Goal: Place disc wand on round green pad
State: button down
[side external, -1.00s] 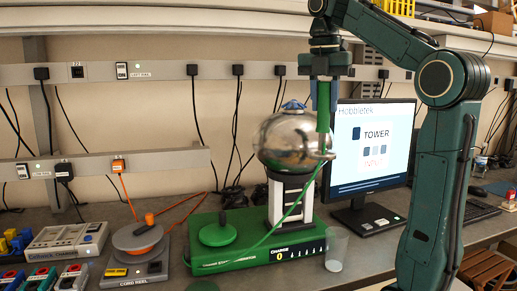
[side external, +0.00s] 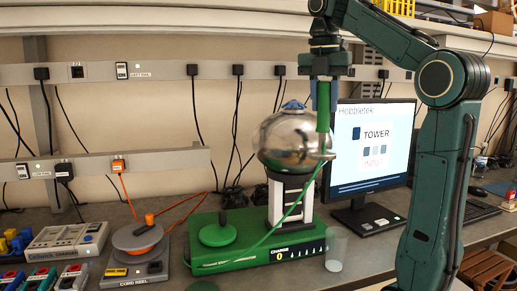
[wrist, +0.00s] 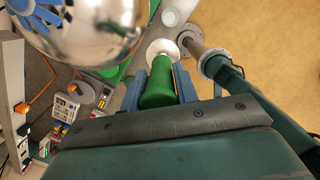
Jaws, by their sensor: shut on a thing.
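My gripper (side external: 322,92) is shut on the upright green handle of the disc wand (side external: 323,117), just right of the silver dome. In the wrist view the wand's green handle (wrist: 158,88) sits between the blue fingers, with a pale disc (wrist: 162,48) at its far end. A green cord runs from the wand down to the green base. A flat round green pad (side external: 204,287) shows at the bottom edge, mostly cut off. A green disc with a knob (side external: 217,234) is on top of the green base.
The silver dome (side external: 290,139) stands on a column on the green base (side external: 240,256), close to the wand. A clear cup (side external: 336,250) is beside the base. A monitor (side external: 371,150) stands behind.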

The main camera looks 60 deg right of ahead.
aim_at(318, 127)
dwell(0.8)
jog(key=shift+w+a+f, duration=0.1)
jog(key=shift+w+f, duration=0.2)
jog(key=shift+f, duration=0.4)
jog(key=shift+w+a+f, duration=0.1)
jog(key=shift+w+f, duration=0.2)
jog(key=shift+f, duration=0.4)
jog(key=shift+w+a+f, duration=0.15)
jog(key=shift+a+f, duration=0.05)
jog(key=shift+f, duration=0.35)
jog(key=shift+w+a+f, duration=0.15)
jog(key=shift+w+f, duration=0.05)
jog(key=shift+f, duration=0.35)
jog(key=shift+w+a+f, duration=0.15)
jog(key=shift+a+f, duration=0.05)
jog(key=shift+f, duration=0.35)
dwell(4.2)
